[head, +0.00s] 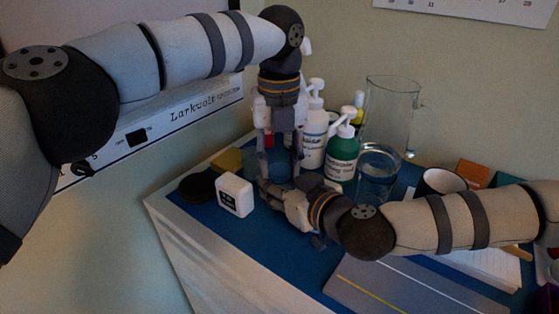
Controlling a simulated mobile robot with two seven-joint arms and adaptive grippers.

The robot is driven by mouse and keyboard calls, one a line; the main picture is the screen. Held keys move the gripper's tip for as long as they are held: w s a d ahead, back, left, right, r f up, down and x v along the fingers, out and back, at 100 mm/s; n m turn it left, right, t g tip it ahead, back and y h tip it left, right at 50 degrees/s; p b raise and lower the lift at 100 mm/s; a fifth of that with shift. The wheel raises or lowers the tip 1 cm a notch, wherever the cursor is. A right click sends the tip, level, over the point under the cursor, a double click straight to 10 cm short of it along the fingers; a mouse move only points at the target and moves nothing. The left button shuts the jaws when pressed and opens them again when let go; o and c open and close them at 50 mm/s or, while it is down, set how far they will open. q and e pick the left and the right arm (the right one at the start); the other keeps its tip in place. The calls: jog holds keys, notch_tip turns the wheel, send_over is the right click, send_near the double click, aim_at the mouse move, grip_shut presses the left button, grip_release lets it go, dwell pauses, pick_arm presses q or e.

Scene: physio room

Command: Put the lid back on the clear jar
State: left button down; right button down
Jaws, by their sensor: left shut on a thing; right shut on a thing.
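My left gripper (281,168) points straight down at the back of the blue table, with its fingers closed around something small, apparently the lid. My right gripper (272,188) reaches in low from the right and is shut on what looks like the clear jar (281,172). Only a bluish, see-through patch of the jar shows between the grippers. The fingers hide most of the jar and the lid, so I cannot tell whether the two touch.
A white box (235,195) and a black round thing (196,188) stand close on the left. A white pump bottle (313,140), a green pump bottle (342,155) and a tall clear jug (386,135) stand behind. A mug (440,182) is at right.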

pick_arm(q)
jog(key=m, duration=0.4)
jog(key=shift+m, duration=0.3)
jog(key=m, duration=0.2)
jog(key=shift+m, duration=0.4)
jog(key=m, duration=0.5)
jog(key=shift+m, duration=0.3)
jog(key=c, duration=1.1)
grip_release()
jog(key=shift+r, duration=2.25)
jog(key=shift+c, duration=0.4)
